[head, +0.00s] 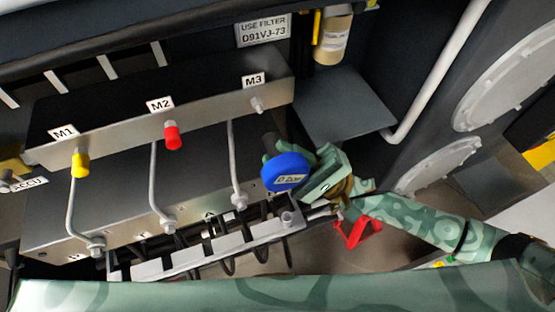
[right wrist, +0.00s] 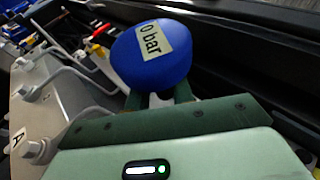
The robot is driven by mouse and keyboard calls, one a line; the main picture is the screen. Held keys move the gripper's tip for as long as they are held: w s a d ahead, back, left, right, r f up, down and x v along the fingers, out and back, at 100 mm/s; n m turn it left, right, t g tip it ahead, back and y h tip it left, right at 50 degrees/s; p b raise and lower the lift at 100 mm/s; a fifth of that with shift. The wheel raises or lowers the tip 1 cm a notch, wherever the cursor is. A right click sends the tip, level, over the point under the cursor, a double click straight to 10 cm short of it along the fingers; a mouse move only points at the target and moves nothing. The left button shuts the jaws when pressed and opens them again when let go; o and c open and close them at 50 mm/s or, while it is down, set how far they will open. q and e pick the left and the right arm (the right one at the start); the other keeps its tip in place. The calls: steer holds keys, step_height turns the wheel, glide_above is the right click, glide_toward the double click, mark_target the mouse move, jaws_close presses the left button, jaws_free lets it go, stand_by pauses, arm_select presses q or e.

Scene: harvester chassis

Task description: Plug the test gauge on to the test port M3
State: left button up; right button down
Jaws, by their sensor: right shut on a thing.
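The blue test gauge (head: 286,174) is in my right gripper (head: 310,162), with a dark stem showing above it in the head view. In the right wrist view, the gauge (right wrist: 150,55) has a label reading "0 bar" and sits between the fingers (right wrist: 157,98). Test port M3 (head: 257,104) is a bare metal stub on the front face of the manifold block, under its M3 label. The gauge is apart from the port, below and to its right in the head view. My left gripper is out of view.
Test port M2 has a red cap (head: 172,135) and M1 a yellow cap (head: 81,164). Thin metal pipes (head: 236,160) run down the front of the manifold block (head: 205,116). A filter bowl (head: 333,40) hangs at the upper right. A red handle (head: 352,236) lies below my right gripper.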

steer(key=shift+d, duration=0.25)
arm_select(q)
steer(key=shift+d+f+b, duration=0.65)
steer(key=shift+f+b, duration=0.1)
steer(key=shift+b, duration=0.05)
arm_select(e)
steer(key=shift+w+a, duration=0.25)
steer(key=shift+w, duration=0.55)
steer(key=shift+w+a, duration=0.3)
steer(key=shift+w, duration=0.45)
steer(key=shift+w+a, duration=0.25)
steer(key=shift+w, duration=0.55)
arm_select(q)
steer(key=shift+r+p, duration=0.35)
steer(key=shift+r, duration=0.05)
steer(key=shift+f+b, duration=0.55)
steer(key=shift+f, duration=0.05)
arm_select(e)
steer(key=shift+w+a+t, duration=0.15)
steer(key=shift+w+a, duration=0.05)
steer(key=shift+w, duration=0.4)
steer(key=shift+w+a+t, duration=0.15)
steer(key=shift+w+a, duration=0.05)
steer(key=shift+w, duration=0.4)
steer(key=c, duration=1.1)
jaws_free()
steer(key=shift+f, duration=0.1)
